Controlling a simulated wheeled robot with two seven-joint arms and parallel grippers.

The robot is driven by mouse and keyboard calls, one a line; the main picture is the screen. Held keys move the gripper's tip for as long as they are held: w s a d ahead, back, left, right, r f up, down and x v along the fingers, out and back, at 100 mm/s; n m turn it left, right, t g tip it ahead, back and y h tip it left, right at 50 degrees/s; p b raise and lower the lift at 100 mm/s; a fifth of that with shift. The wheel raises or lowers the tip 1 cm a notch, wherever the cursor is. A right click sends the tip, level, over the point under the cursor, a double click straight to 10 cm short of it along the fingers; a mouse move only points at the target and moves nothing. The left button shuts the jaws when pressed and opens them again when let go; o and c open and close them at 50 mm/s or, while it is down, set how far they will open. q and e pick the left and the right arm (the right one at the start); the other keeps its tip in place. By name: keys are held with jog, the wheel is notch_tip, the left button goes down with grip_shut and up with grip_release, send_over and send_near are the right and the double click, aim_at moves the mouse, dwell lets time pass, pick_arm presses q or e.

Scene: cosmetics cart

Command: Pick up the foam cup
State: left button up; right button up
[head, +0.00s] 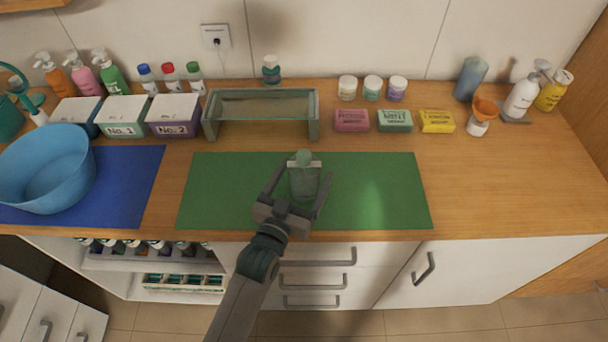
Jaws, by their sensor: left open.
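A translucent green bottle-like container (304,180) with a rounded top stands on the green mat (390,190). My left gripper (303,174) reaches in from the front, open, with one finger on each side of this container. I cannot tell whether the fingers touch it. No thing is plainly recognisable as the foam cup. A small orange cup-shaped piece (485,108) with a white part (477,128) below it stands at the right of the counter, apart from my gripper. My right gripper is not in view.
A blue basin (46,170) stands on a blue mat (133,190) at left. Behind the green mat are a glass-like trough (213,124), labelled boxes (124,128) and soap bars (394,121). Pump bottles (523,96) stand at right. The right front counter (510,190) is clear.

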pick_arm(q)
jog(key=shift+w+d, duration=0.1)
jog(key=shift+w, duration=0.1)
dwell(0.3)
jog(key=c, duration=1.4)
jog(key=shift+r, duration=0.3)
